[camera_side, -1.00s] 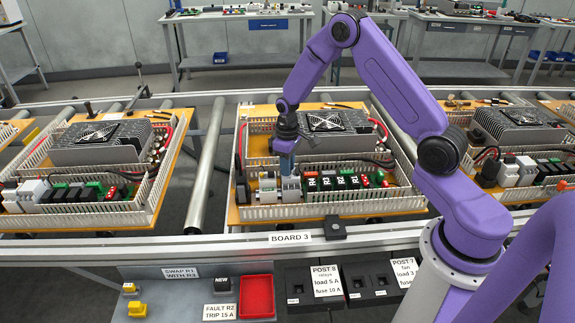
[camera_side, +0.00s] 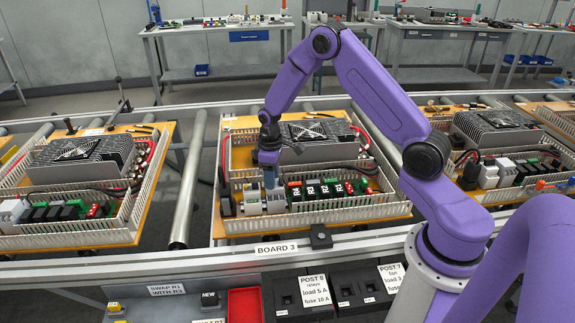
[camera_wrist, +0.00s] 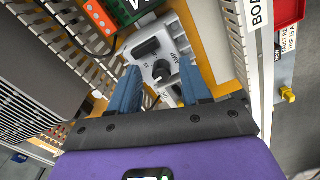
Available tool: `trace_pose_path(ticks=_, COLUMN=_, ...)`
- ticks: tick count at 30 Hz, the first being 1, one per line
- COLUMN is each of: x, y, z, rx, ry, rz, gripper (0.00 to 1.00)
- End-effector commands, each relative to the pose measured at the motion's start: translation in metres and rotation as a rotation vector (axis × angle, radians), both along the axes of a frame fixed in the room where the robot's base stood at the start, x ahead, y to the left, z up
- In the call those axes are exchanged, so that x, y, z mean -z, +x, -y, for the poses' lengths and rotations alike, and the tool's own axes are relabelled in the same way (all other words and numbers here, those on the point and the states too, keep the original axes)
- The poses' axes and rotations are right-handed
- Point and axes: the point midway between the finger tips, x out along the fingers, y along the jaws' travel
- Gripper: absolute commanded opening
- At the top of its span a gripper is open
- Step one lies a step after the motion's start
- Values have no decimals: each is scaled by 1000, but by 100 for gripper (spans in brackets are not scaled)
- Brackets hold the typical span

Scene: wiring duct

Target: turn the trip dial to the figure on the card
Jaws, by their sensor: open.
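The trip dial (camera_wrist: 161,69) is a small black knob on a light grey module (camera_wrist: 180,38) marked AMP. Its pointer setting is too small to read surely. My gripper (camera_wrist: 159,76) is open, with its blue fingers on either side of the dial in the wrist view; I cannot tell whether they touch it. In the side view my gripper (camera_side: 269,186) points down at the grey modules (camera_side: 274,203) on board 3, and the dial is hidden there. The card (camera_wrist: 288,40) reads FAULT R2, TRIP 15 A; the side view cuts it off at the bottom edge.
A black block (camera_wrist: 146,47) sits beside the dial on the module. Slotted duct walls (camera_side: 330,219) fence the board. A finned fan unit (camera_side: 318,141) stands behind, with relays (camera_side: 325,190) to the right. A red tray (camera_side: 244,304) lies in front of the rail.

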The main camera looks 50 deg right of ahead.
Motion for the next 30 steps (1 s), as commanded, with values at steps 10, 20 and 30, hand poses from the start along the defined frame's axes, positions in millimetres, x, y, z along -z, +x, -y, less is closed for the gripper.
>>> trace_pose_path(ticks=10, x=-14, y=1, z=-2, rx=-255, ry=1, rz=5, gripper=47)
trace_pose_path(ticks=20, x=-67, y=1, z=-3, rx=-252, ry=1, rz=5, gripper=47)
trace_pose_path(ticks=30, x=-124, y=1, z=-3, rx=-250, ry=1, rz=5, gripper=47)
